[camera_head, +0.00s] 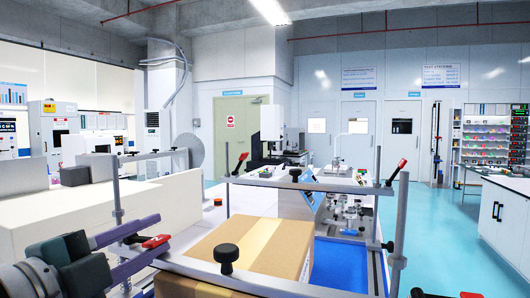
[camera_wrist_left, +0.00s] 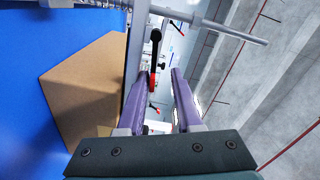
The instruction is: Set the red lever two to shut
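Several red levers with black parts are on the tester's grey frame; no number shows, so I cannot tell which is lever two. One red lever (camera_head: 156,241) is at the front left, by my left gripper (camera_head: 152,234). Others stand tilted up at the back left (camera_head: 240,163) and back right (camera_head: 397,170), and one red end (camera_head: 470,294) shows at the bottom edge. In the left wrist view, my left gripper (camera_wrist_left: 160,73) has its purple fingers apart, with a red-and-black lever (camera_wrist_left: 154,55) showing between and beyond them, nearer the left finger. Contact cannot be told. My right gripper is out of view.
A cardboard box (camera_head: 285,240) sits inside the frame, beside a blue surface (camera_head: 342,266). Grey posts (camera_head: 399,235) and rails with black knobs (camera_head: 226,254) surround it. White blocks (camera_head: 60,220) stand at left. Blue floor at the right is clear.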

